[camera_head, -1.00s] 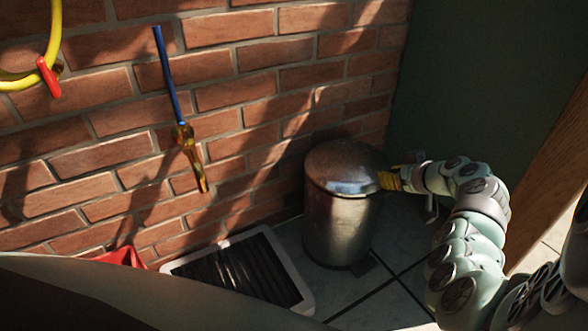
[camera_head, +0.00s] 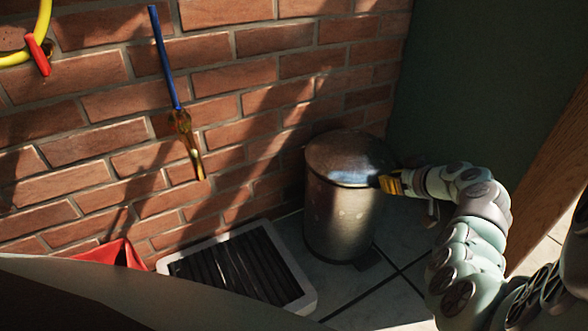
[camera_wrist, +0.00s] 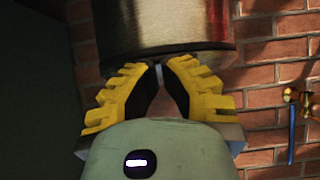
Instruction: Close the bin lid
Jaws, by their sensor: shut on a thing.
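The metal bin (camera_head: 338,222) stands upright on the tiled floor in the corner by the brick wall. Its shiny domed lid (camera_head: 342,152) lies over the top and looks down or nearly down; a small gap at the rim cannot be ruled out. My gripper (camera_head: 383,184), with yellow fingers, is at the right side of the lid's rim. In the wrist view the bin (camera_wrist: 160,20) fills the top, and my gripper (camera_wrist: 160,70) has its tips together at the rim, shut on the lid's edge. The exact contact is hidden between the fingers.
A grey tray with a dark ribbed middle (camera_head: 298,291) lies left of the bin. A red container (camera_head: 120,254) is partly hidden farther left. A blue hose (camera_head: 164,58) hangs on the wall. A wooden post (camera_head: 548,170) stands at the right.

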